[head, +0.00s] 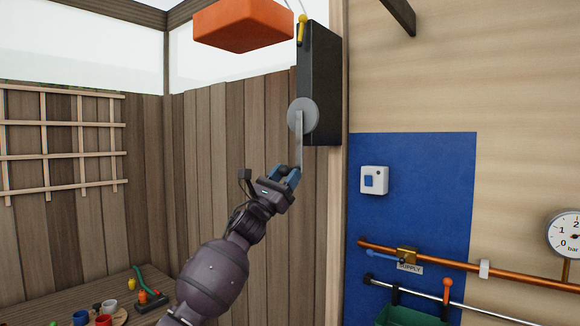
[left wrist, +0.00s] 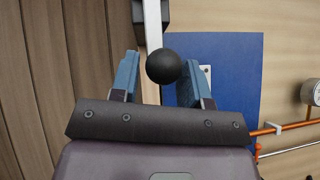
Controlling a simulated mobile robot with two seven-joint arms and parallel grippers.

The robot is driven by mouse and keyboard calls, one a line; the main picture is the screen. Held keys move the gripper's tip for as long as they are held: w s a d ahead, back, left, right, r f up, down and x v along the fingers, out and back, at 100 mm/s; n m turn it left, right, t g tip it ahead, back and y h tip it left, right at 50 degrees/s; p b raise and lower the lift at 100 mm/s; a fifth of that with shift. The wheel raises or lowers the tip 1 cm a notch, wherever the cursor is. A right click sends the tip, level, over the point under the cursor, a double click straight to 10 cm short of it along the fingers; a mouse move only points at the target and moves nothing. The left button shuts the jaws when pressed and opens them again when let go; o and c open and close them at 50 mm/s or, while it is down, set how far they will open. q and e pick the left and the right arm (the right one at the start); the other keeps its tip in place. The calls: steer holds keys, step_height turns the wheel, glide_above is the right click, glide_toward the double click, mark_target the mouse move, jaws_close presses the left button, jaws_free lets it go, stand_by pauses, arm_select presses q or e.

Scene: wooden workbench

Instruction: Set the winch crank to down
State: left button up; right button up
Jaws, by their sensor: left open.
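The winch is a tall black box (head: 322,85) on a post at the wooden wall. Its crank has a grey round hub (head: 303,114) and a flat grey arm (head: 299,147) that points straight down. The crank arm also shows in the left wrist view (left wrist: 153,24), with a round black knob (left wrist: 164,67) at its end. My left gripper (head: 287,176) is at the lower end of the crank. Its blue fingers (left wrist: 160,80) are open, one on each side of the knob, with a visible gap on the right. In the head view the gripper hides the knob.
An orange block (head: 243,24) hangs at the top, beside a small yellow handle (head: 302,28). To the right are a blue panel (head: 420,170) with a white switch (head: 374,180), a copper pipe (head: 450,262) and a gauge (head: 567,234). A bench with small items (head: 148,299) is lower left.

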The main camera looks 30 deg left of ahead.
arm_select(q)
steer(key=shift+x, duration=0.8)
steer(key=shift+w, duration=0.15)
steer(key=shift+c, duration=0.6)
jaws_close()
steer(key=shift+d, duration=0.1)
